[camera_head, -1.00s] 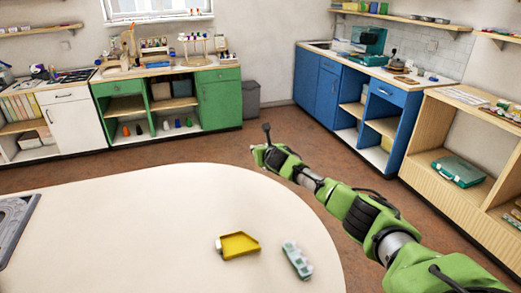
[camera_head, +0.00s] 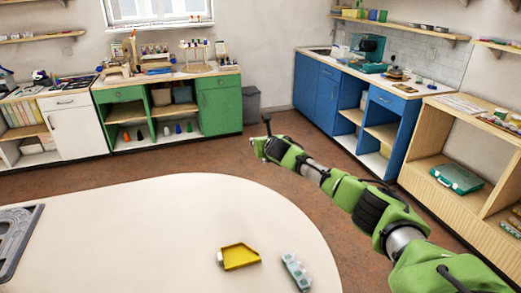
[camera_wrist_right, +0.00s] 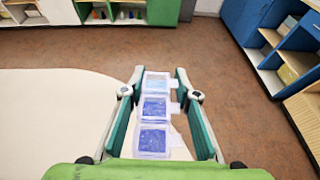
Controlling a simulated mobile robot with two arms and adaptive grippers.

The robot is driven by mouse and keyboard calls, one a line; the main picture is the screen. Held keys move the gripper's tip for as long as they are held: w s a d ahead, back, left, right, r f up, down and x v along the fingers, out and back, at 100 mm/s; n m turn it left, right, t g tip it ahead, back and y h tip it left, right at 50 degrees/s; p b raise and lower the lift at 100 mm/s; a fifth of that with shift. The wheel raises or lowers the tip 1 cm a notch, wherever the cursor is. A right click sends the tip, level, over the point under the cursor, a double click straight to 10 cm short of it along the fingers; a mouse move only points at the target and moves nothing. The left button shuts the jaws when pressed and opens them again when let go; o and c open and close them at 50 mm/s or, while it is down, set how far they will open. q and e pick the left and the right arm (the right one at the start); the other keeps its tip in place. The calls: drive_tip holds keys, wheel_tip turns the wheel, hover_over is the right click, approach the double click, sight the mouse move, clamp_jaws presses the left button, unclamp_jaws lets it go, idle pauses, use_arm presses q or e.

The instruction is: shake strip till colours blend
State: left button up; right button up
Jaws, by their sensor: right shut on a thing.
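My right gripper (camera_head: 264,140) is held up past the far edge of the white table. In the right wrist view, its green-padded fingers (camera_wrist_right: 158,85) are on either side of a clear strip (camera_wrist_right: 155,112) and hold it. The strip shows three lidded compartments in a row. The far one is lighter blue, and the two nearer ones are deeper blue to violet with fine speckles. Small tabs stick out on its right side. In the head view the strip cannot be made out at the gripper. My left gripper is not in view.
A yellow tray (camera_head: 240,257) and a pale green and white piece with compartments (camera_head: 295,271) lie on the white table (camera_head: 130,225). A grey tray (camera_head: 18,240) lies at its left edge. Green cabinets (camera_head: 219,105), blue cabinets (camera_head: 326,95) and wooden shelves stand beyond open floor.

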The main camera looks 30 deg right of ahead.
wheel_tip(320, 180, down, 5)
wheel_tip(320, 180, up, 6)
drive_tip(key=shift+d+f, duration=0.1)
wheel_tip(320, 180, down, 5)
wheel_tip(320, 180, up, 5)
wheel_tip(320, 180, down, 6)
drive_tip(key=shift+s+r, duration=0.1)
drive_tip(key=shift+r, duration=0.05)
